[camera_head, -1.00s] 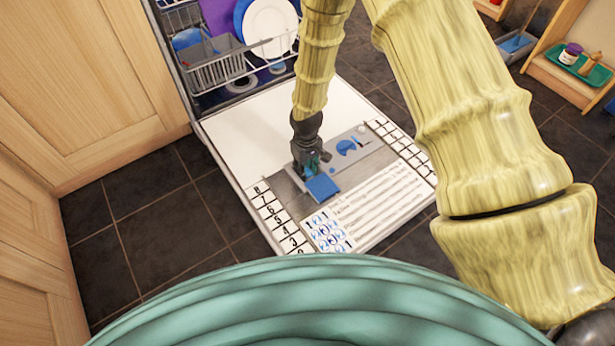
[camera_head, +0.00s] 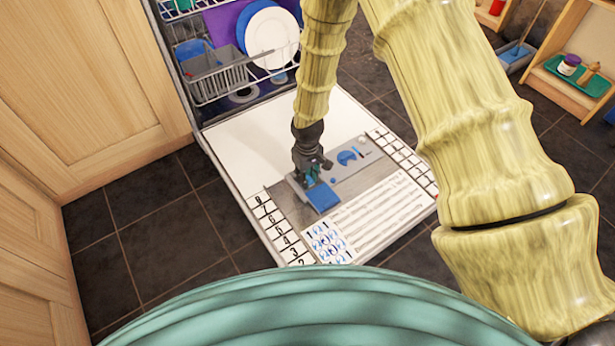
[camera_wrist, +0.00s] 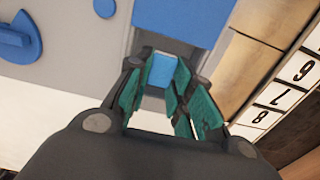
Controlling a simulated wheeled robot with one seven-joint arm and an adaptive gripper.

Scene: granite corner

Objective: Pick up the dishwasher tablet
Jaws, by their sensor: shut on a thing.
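The dishwasher tablet (camera_wrist: 162,70) is a small light-blue block in the wrist view. It sits between the teal pads of my gripper (camera_wrist: 160,84), which is shut on it. It is at the grey dispenser's compartment, beside the open blue lid (camera_wrist: 185,14). I cannot tell whether the tablet is clear of the compartment floor. In the head view my gripper (camera_head: 311,178) points down at the dispenser (camera_head: 358,170) on the open dishwasher door, just behind the blue lid (camera_head: 322,197). The tablet is hidden by the fingers there.
The dishwasher door (camera_head: 255,135) lies open and flat. The lower rack (camera_head: 225,75) with plates and a grey basket stands behind it. Wooden cabinets (camera_head: 85,90) are at the left. A small shelf with a green tray (camera_head: 577,76) is at the right.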

